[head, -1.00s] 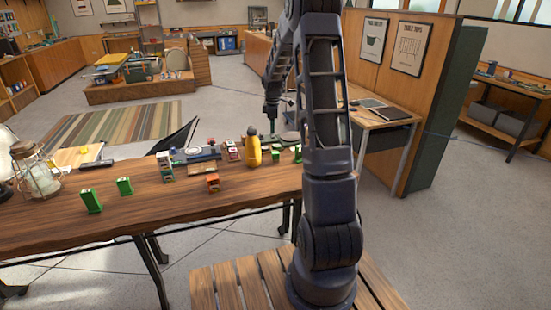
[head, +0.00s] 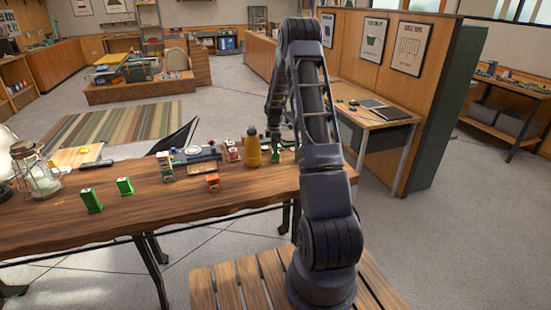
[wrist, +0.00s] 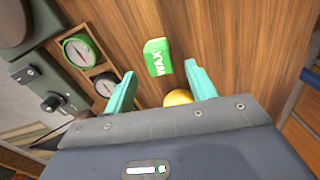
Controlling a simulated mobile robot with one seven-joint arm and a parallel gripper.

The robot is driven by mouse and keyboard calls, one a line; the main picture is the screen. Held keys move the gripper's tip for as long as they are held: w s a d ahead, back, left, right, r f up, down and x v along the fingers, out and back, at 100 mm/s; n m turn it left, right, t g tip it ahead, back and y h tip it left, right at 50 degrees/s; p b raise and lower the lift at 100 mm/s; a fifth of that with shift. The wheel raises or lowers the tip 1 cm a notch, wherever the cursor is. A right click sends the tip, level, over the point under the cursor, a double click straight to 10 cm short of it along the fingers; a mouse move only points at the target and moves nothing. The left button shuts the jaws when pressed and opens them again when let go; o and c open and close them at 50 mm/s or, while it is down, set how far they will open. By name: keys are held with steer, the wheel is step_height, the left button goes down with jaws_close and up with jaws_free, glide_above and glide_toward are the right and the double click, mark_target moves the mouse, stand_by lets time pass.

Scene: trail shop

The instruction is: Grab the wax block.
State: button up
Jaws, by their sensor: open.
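In the wrist view, a green block with white WAX lettering (wrist: 157,57) lies on the wooden surface, just beyond and between my gripper's fingertips (wrist: 160,70). My gripper is open, with its teal fingers apart and nothing held between them. In the head view, a small green block (head: 276,155) is at the right part of the table, near the end of my arm. My gripper is mostly hidden behind my arm there. Two other green blocks stand farther left, one near the front (head: 91,201) and one behind it (head: 125,186); their labels are too small to read.
A yellow bottle (head: 252,150) stands close left of the arm's end; a rounded yellow top (wrist: 178,97) shows between the fingers. Two round dials (wrist: 80,50) lie left in the wrist view.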

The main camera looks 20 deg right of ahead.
mark_target(275, 157)
steer(key=shift+d+f, duration=0.15)
steer(key=shift+f, duration=1.3)
steer(key=shift+d+f, duration=0.15)
steer(key=shift+f, duration=1.25)
steer(key=c, duration=1.1)
